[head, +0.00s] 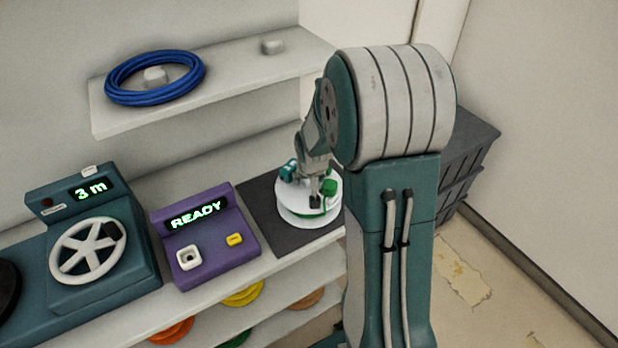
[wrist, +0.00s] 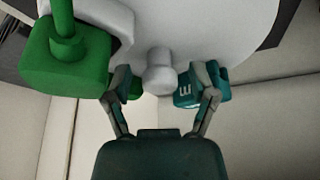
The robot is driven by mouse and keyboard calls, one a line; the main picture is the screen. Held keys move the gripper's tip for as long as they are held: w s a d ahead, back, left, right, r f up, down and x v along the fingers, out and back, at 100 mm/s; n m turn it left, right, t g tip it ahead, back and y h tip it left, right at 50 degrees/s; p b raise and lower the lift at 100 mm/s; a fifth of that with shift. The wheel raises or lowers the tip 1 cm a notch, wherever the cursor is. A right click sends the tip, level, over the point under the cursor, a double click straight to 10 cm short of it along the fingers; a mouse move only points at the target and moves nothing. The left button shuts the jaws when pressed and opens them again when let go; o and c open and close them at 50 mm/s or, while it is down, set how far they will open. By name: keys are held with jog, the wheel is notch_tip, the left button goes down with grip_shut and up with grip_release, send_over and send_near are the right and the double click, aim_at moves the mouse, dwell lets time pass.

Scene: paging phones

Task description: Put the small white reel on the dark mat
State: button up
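The small white reel (head: 292,211), with green cable between its flanges, sits over the dark mat (head: 263,212) and appears to rest flat on it. My gripper (head: 314,188) is low at the reel's top. In the wrist view, my gripper (wrist: 163,80) has its fingers apart on either side of the reel's white knob (wrist: 160,72), with gaps between knob and fingers. The white reel (wrist: 200,30) fills the top of that view. A green connector (wrist: 70,55) is at the left, and a teal block marked E (wrist: 200,92) is by the right finger.
A purple READY box (head: 205,235) stands left of the mat. Left of it is a teal 3 m machine (head: 92,240) with a white wheel. A blue cable coil (head: 155,78) lies on the upper shelf. A dark crate (head: 467,160) stands behind my arm.

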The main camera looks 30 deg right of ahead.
jog(key=v, duration=1.2)
jog(key=s+a+r+n, duration=0.1)
jog(key=s+a+r, duration=0.2)
jog(key=s, duration=0.3)
jog(key=s+a+r+n+t+y, duration=0.1)
jog(key=s+a+r, duration=0.2)
jog(key=s+a, duration=0.2)
jog(key=s+a+r+n, duration=0.2)
jog(key=s+a+r, duration=0.1)
jog(key=s+a, duration=0.2)
jog(key=s, duration=0.2)
jog(key=shift+s+y, duration=0.3)
jog(key=shift+s, duration=0.1)
jog(key=shift+a, duration=0.15)
